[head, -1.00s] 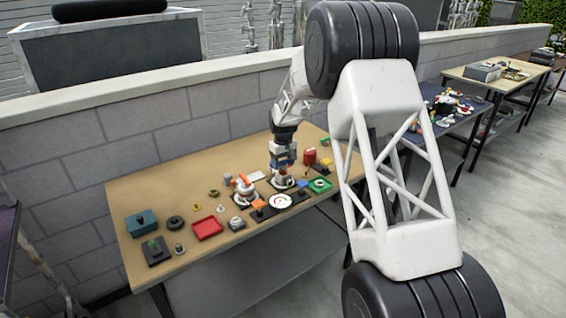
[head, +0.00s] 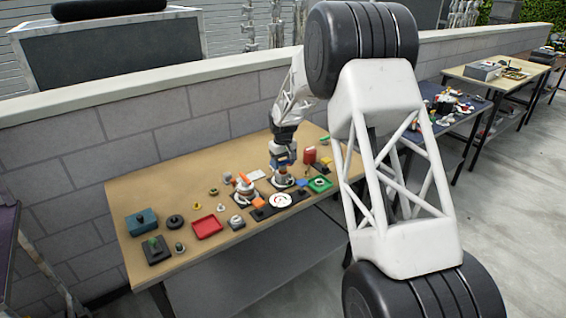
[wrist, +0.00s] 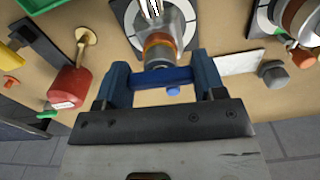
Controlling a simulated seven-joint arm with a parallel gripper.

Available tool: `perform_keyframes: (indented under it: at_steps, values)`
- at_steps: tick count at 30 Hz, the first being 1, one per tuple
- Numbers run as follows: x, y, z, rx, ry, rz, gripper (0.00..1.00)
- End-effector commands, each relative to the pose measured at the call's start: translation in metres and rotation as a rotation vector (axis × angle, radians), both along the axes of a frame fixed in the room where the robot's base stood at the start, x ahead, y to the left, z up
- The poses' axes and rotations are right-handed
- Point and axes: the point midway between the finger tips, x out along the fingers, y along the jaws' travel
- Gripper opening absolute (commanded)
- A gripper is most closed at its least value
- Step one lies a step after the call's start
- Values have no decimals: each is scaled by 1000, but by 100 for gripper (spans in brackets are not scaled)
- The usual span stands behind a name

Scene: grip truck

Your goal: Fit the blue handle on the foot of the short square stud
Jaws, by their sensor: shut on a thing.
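My gripper (wrist: 162,84) has its two blue-grey fingers closed on a blue handle (wrist: 163,77), a bar lying across between them. Just beyond the handle is a grey fitting with an orange band (wrist: 160,45), standing on a round black-and-white base (wrist: 126,10). The handle overlaps the near end of this fitting in the wrist view, and I cannot tell whether they touch. The short square stud's foot cannot be made out; the handle and fingers may hide it. In the head view my gripper (head: 283,160) is low over the table's right half, above that base.
A red cylinder (wrist: 75,88) stands left of my gripper in the wrist view. A white plate (wrist: 238,62) and a grey knob (wrist: 273,74) lie to the right. In the head view a red tray (head: 208,227) and a teal box (head: 141,221) are on the table's left part.

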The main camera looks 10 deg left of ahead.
Motion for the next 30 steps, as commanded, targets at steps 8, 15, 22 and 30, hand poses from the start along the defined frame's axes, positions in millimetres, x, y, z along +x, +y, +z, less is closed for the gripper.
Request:
perform_keyframes:
  at_steps: [8, 15, 22, 30]
  values:
    - [0, 0, -1, 1, -1, 0, 68]
    - [0, 0, -2, 0, 0, 0, 93]
    - [0, 0, -2, 0, 0, 0, 100]
    - [0, 0, 0, 1, -1, 0, 100]
